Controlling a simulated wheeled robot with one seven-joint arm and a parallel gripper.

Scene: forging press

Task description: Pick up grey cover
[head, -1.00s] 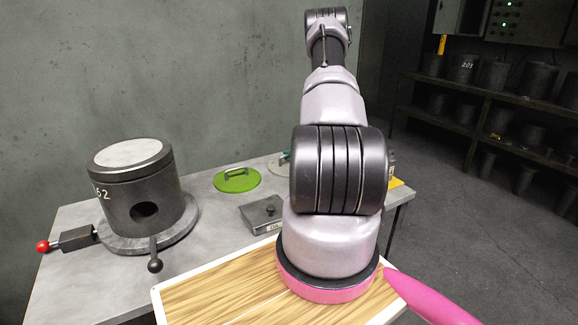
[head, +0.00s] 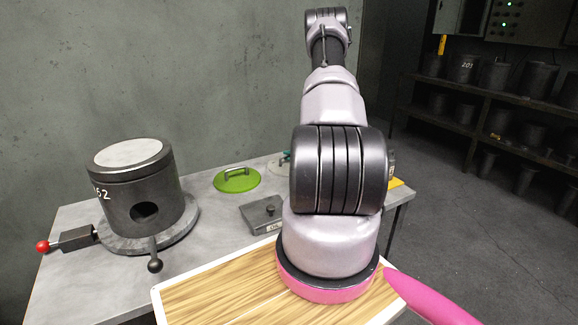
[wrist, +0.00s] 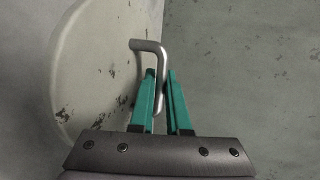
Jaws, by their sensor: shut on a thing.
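The grey cover (wrist: 95,65) is a pale, worn round disc with dark chips, on the left of the wrist view. A bent metal rod handle (wrist: 150,46) stands out from it. My gripper (wrist: 161,76) has teal fingers, one on each side of the handle's leg, shut on it. The wrist view does not make clear whether the cover rests on the bench or is raised.
A grey bench (head: 75,230) holds a dark cylinder (head: 140,190) with a red-knobbed lever at left. A green lid (head: 237,179) with a handle and a small grey box (head: 262,213) lie mid-bench. A wood-topped board (head: 215,300) is in front. Shelves (head: 490,130) stand at right.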

